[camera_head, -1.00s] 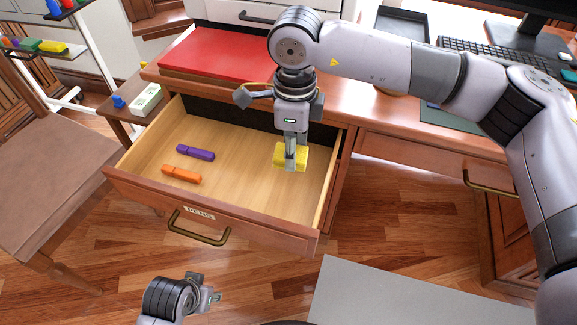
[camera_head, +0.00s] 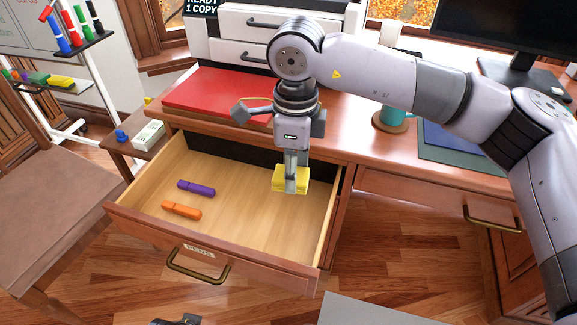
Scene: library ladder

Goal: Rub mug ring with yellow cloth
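The yellow cloth (camera_head: 279,179), a small block-like piece, is at my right gripper (camera_head: 291,186), above the right part of the open drawer (camera_head: 240,205). The fingers appear shut on it. A teal mug (camera_head: 391,121) stands on the desk (camera_head: 345,140), partly hidden behind my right arm. No mug ring shows; the desk around the mug is partly covered by my arm. My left gripper (camera_head: 188,319) barely shows at the bottom edge, and its fingers cannot be made out.
A purple marker (camera_head: 196,188) and an orange marker (camera_head: 181,210) lie in the drawer labelled PENS. A red folder (camera_head: 220,92), a dark blue mat (camera_head: 460,145) and a monitor (camera_head: 500,30) are on the desk. A chair (camera_head: 45,190) stands at left.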

